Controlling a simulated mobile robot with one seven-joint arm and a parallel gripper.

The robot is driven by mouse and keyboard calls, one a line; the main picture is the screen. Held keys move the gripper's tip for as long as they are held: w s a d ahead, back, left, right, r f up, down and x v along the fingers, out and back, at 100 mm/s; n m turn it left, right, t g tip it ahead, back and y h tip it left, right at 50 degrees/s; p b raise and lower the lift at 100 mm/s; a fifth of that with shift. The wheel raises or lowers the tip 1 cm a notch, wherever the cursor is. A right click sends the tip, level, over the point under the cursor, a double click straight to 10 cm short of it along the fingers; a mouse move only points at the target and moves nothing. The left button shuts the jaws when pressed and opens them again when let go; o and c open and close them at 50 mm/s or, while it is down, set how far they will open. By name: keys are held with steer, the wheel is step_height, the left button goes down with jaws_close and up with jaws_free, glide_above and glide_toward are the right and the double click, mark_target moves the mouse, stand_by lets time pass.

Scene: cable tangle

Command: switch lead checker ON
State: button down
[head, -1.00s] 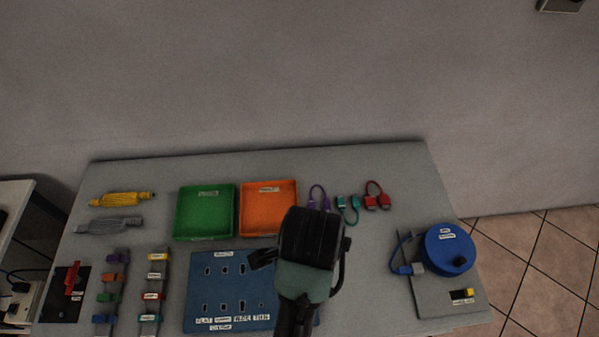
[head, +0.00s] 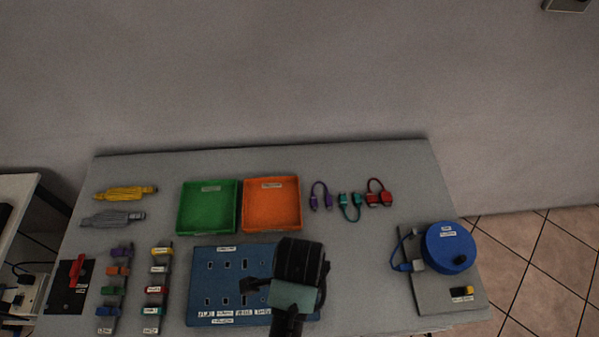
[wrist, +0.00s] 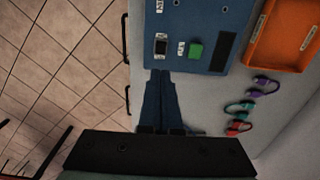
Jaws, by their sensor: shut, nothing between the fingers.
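The blue board (head: 230,288) lies at the front middle of the table, with rows of slots and white labels. Its right end shows in the wrist view (wrist: 215,18), with a small black-and-white switch (wrist: 160,45), a green block (wrist: 196,50) and a dark strip. I cannot read the switch's position. My gripper (head: 298,262) is over the board's right part in the head view, hiding the switch there. In the wrist view my gripper's fingers (wrist: 160,74) are together and empty, tips close to the switch at the board's edge; contact cannot be told.
Green (head: 207,207) and orange (head: 271,205) trays lie behind the board. Purple (head: 321,196), teal (head: 350,207) and red (head: 379,193) leads lie to their right. A blue reel (head: 449,248) stands far right. Clips and a red-levered black plate (head: 70,288) are at left.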

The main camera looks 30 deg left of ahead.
step_height(320, 180, down, 10)
steer(key=shift+r+p, duration=0.15)
steer(key=shift+p, duration=0.2)
